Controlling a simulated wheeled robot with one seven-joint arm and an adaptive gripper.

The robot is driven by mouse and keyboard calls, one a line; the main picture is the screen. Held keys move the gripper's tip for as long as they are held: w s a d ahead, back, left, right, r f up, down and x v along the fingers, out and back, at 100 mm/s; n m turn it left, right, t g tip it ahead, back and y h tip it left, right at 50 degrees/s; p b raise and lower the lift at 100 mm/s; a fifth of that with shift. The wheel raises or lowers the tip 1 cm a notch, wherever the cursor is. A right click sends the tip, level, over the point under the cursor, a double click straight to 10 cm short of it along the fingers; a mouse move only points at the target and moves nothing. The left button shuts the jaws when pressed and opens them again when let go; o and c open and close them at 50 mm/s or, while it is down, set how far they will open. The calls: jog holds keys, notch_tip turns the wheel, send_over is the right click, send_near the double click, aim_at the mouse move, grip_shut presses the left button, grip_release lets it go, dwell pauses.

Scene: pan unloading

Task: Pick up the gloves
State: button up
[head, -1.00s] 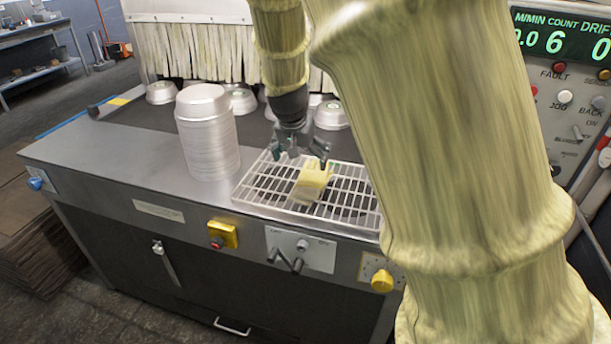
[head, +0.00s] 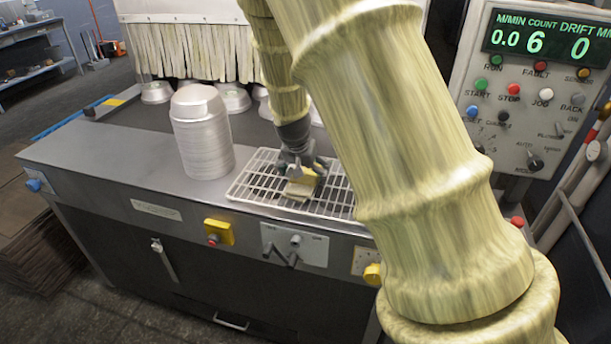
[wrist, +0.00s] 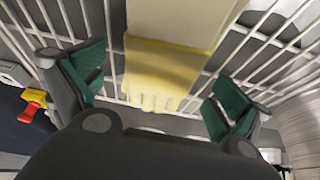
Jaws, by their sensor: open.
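The gloves (head: 299,189) are pale yellow and lie on a white wire rack (head: 251,187) on the machine's metal top. In the wrist view the gloves (wrist: 160,75) show a yellow part and a paler part, with finger-like ends toward my palm. My gripper (head: 303,176) is right above them, pointing down. In the wrist view my gripper (wrist: 160,100) is open, its green-padded fingers apart on either side of the gloves. A gap shows between each finger and the gloves. The head view shows the gloves partly hidden by the gripper.
A tall stack of silver pans (head: 203,135) stands left of the rack. Several pans sit behind, before the strip curtain (head: 195,52). A control panel (head: 545,85) stands at the right.

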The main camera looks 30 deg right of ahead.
jog(key=shift+f, duration=0.35)
jog(key=shift+d, duration=0.1)
jog(key=c, duration=1.1)
jog(key=shift+r, duration=0.15)
